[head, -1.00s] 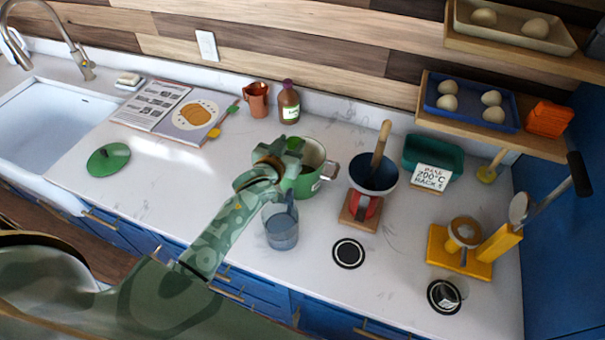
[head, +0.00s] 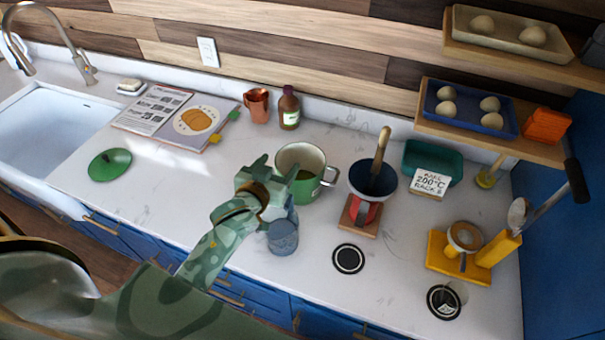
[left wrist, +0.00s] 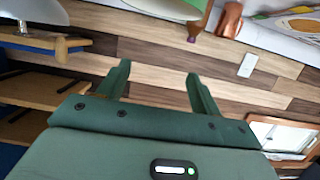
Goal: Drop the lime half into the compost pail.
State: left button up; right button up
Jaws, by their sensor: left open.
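The green pail with a pale inside (head: 318,184) stands mid-counter, uncovered, its handle to the right. Something dark or brownish shows low inside it, too unclear to name. A green lid (head: 110,164) lies on the counter at the left. I cannot make out the lime half in either view. My left gripper (head: 276,168) is open at the pail's left front edge and covers part of the pail's side. In the left wrist view its fingers (left wrist: 156,75) are apart, with nothing between them. My right gripper is not in view.
A blue-grey glass (head: 283,237) stands close below my left gripper. A yellow press (head: 462,262) stands at the right. A copper jug (head: 257,105) and a bottle (head: 289,108) stand behind.

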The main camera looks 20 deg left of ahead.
pick_arm(q)
jog(key=v, duration=0.8)
jog(key=shift+s, duration=0.15)
